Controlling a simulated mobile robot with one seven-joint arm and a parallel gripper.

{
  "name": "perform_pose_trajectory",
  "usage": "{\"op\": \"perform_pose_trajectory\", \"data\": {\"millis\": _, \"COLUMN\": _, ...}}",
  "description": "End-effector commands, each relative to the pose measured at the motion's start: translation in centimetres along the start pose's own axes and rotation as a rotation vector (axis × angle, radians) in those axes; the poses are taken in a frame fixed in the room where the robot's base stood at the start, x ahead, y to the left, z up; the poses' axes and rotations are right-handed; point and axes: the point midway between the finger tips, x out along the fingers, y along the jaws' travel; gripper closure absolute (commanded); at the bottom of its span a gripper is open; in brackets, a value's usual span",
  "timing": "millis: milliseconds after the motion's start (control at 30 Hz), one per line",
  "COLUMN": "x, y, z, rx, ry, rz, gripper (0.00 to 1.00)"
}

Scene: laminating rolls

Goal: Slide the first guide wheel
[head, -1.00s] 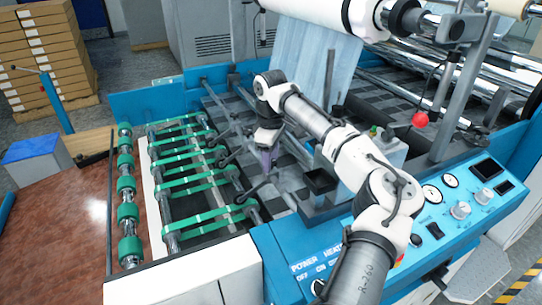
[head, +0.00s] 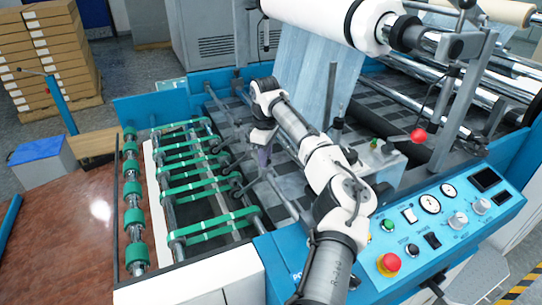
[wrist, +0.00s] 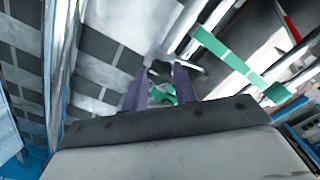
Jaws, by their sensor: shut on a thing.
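My gripper (head: 264,155) reaches down over the machine bed, just right of the green belts. In the wrist view its two purple fingers (wrist: 158,88) are shut on a small dark part, which looks like a guide wheel (wrist: 160,71). A green piece shows between the fingers below it. In the head view a row of dark guide wheels on thin arms (head: 227,184) stands along the right ends of the belts. The grip itself is too small to make out there, and my arm hides part of the bed.
Green belts (head: 205,222) on rollers lie left of the gripper. A blue control panel (head: 440,228) with knobs and a red button is at the front right. A large white roll (head: 325,18) with a hanging film is above and behind. A red-knobbed lever (head: 418,135) stands to the right.

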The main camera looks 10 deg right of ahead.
Motion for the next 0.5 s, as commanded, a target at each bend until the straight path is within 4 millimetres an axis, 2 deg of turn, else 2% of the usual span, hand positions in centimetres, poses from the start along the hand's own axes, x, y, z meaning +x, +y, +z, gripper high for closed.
{"op": "perform_pose_trajectory", "data": {"millis": 33, "x": -0.7, "y": 0.7, "z": -0.6, "rx": 0.005, "ry": 0.004, "rz": 0.005, "gripper": 1.00}}
{"op": "perform_pose_trajectory", "data": {"millis": 200, "x": -0.6, "y": 2.0, "z": -1.8, "rx": 0.007, "ry": 0.002, "rz": 0.008, "gripper": 1.00}}
{"op": "perform_pose_trajectory", "data": {"millis": 500, "x": -0.2, "y": 2.6, "z": -2.3, "rx": 0.004, "ry": -0.006, "rz": 0.002, "gripper": 1.00}}
